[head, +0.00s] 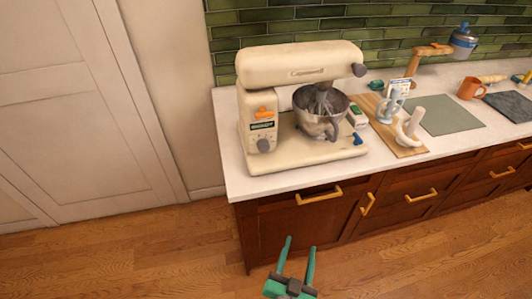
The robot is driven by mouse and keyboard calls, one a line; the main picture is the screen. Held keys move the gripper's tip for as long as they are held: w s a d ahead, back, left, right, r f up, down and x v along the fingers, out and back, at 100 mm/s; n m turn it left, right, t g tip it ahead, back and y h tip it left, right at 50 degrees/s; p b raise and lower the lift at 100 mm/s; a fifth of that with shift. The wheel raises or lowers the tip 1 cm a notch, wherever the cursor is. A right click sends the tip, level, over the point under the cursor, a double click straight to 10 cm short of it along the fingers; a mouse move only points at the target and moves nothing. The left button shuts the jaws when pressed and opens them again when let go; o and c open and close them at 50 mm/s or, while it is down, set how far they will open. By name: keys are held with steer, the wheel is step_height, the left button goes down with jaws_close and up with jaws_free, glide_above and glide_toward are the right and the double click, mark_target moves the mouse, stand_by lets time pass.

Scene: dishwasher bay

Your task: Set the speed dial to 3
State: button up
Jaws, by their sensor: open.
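The cream stand mixer (290,66) stands on the left end of the counter. A round grey dial (263,145), apparently the speed dial, is on the front of its column. Its setting is too small to read. Above the dial are a dark label panel (262,126) and an orange lever (265,113). A metal bowl (318,124) sits under the mixer head. My gripper (300,243) is open and empty at the bottom of the view, in front of the counter and lower than its top. It is well apart from the dial.
The white counter (232,178) has brown drawers with brass handles (320,196) below. Right of the mixer are a wooden board (408,150) with pale hooked utensils, a green mat (445,115) and an orange mug (470,88). The floor (130,250) at left is clear.

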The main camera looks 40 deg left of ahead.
steer(key=w+a+r+n+g+y, duration=0.1)
steer(key=w+a+r+n+y, duration=0.3)
steer(key=w+a+r, duration=0.3)
steer(key=n+g+y, duration=0.3)
steer(key=n+y, duration=0.2)
glide_toward(265, 149)
steer(key=x, duration=0.8)
steer(key=shift+a, duration=0.1)
steer(key=shift+m, duration=0.3)
steer(key=c, duration=1)
